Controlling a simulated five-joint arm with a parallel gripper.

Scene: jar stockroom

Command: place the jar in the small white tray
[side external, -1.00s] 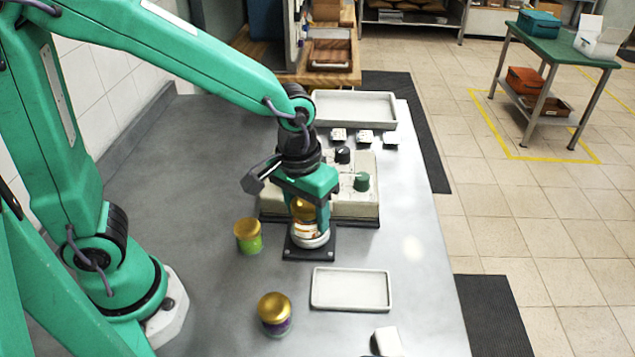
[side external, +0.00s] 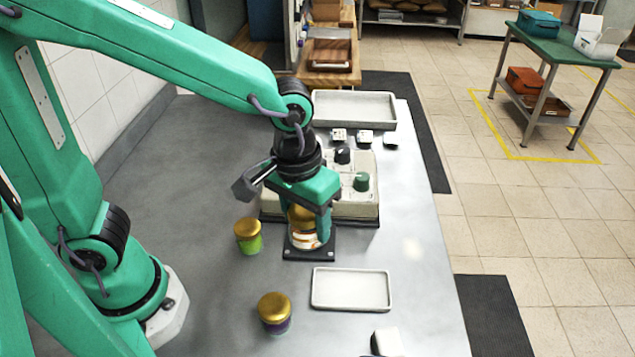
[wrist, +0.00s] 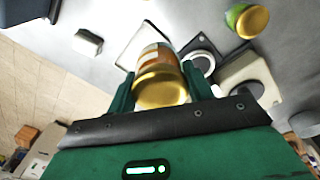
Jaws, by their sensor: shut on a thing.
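The jar (side external: 301,216) has a gold lid and a white and orange label. My gripper (side external: 308,233) is shut on it, with a green finger on each side in the wrist view (wrist: 160,82). In the side view the jar is over the black square plate (side external: 290,252), tilted a little; its exact height is hard to judge. The wrist view shows a pale round disc (wrist: 203,62) on that plate, beside the jar. The small white tray (side external: 350,307) lies empty on the bench, nearer the side camera than the plate. The jar partly covers it in the wrist view (wrist: 128,60).
A green jar (side external: 248,238) and a purple-labelled jar (side external: 275,318), both gold-lidded, stand to the left. A knobbed control box (side external: 350,208) is behind the plate, with a larger tray (side external: 380,112) farther back. A white block (side external: 388,341) sits near the front.

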